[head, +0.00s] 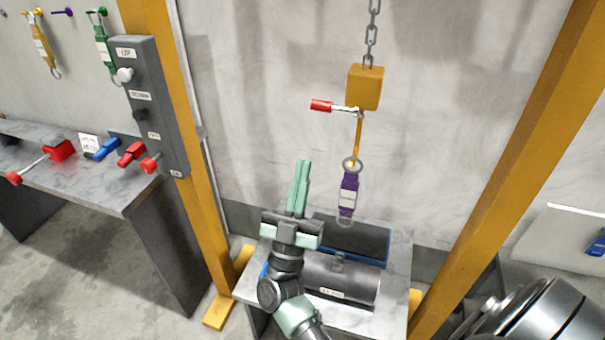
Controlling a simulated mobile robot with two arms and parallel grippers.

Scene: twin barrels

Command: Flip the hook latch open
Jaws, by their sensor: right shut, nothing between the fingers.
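A yellow hoist block (366,88) hangs on a chain, with a thin gold hook (358,138) below it. The latch's red handle (321,105) sticks out to the left from the bottom of the block, on a short metal rod. A purple tag or sling (348,192) hangs from a ring at the hook's lower end. My right gripper (302,172) is shut and empty, its pale green fingers pointing up. In the picture it is below and left of the red handle, apart from it. My left gripper is out of view.
A grey barrel (340,278) lies on a small marble-topped table (395,290) beneath the hook. Yellow posts (170,100) stand on both sides. A grey control box (145,110) is on the left post. A bench (100,185) with red and blue tools is at left.

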